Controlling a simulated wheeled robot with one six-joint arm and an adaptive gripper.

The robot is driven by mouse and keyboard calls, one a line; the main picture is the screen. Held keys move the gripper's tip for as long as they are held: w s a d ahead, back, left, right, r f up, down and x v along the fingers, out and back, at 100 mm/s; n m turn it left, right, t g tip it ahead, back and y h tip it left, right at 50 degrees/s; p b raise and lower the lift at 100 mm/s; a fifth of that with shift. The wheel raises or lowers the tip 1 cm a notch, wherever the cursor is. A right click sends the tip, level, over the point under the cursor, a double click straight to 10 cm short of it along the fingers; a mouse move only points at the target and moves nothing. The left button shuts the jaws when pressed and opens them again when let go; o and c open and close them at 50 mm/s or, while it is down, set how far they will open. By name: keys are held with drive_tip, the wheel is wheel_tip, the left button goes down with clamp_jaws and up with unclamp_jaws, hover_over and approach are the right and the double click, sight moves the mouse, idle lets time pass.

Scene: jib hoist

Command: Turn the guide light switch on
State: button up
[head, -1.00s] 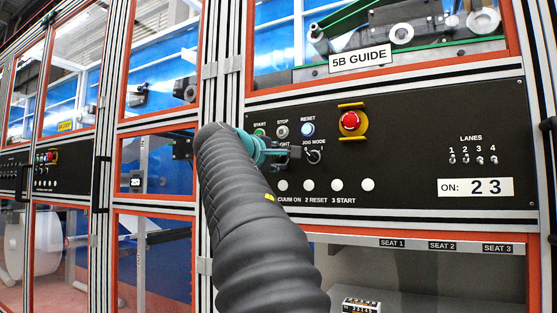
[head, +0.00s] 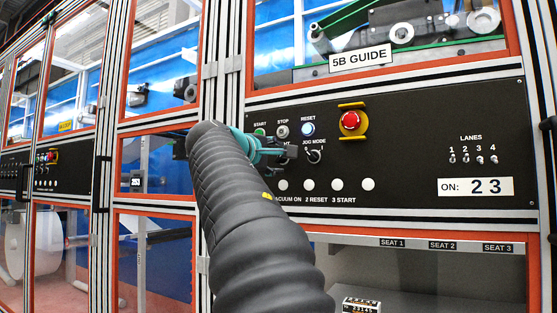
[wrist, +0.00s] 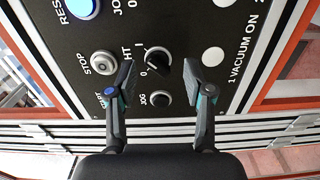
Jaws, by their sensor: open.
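The guide light switch (wrist: 158,66) is a black rotary knob in the wrist view, with marks 0 and I beside it and a partly hidden label ending in "HT". Its pointer seems turned toward the 0, though this is small to read. My gripper (wrist: 160,76) is open, with one finger on each side of the knob and a gap on both sides. Whether the fingertips reach the knob's depth, I cannot tell. In the head view my gripper (head: 284,152) is at the black 5B GUIDE panel (head: 410,155) and hides the knob.
Close by are the JOG button (wrist: 160,100), STOP button (wrist: 103,62), blue RESET button (head: 308,129) and JOG MODE switch (head: 314,155). A red emergency stop (head: 350,121) is farther right. White round caps (head: 310,184) line the panel below. The START button (head: 260,132) is near my wrist.

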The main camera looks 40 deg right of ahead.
drive_tip(key=v, duration=1)
drive_tip(key=shift+f, duration=0.1)
drive_tip(key=w+a+f+y, duration=0.2)
drive_tip(key=f+y, duration=0.1)
drive_tip(key=f, duration=0.5)
drive_tip(key=w+a+f+t+y, duration=0.1)
drive_tip(key=a+f+y, duration=0.2)
drive_tip(key=f, duration=0.5)
drive_tip(key=w+a+f+y, duration=0.2)
drive_tip(key=f, duration=0.7)
drive_tip(key=s+a+f+m+g+y, duration=0.1)
drive_tip(key=s+a+f+y, duration=0.3)
drive_tip(key=s+f, duration=0.7)
drive_tip(key=s+a+f+m+g+y, duration=0.1)
drive_tip(key=s+a+f+m+y, duration=0.2)
drive_tip(key=s+a+f, duration=0.6)
wheel_tip(320, 180, down, 8)
drive_tip(key=shift+s+a+y, duration=0.25)
drive_tip(key=shift+s+y, duration=0.55)
drive_tip(key=shift+s, duration=0.2)
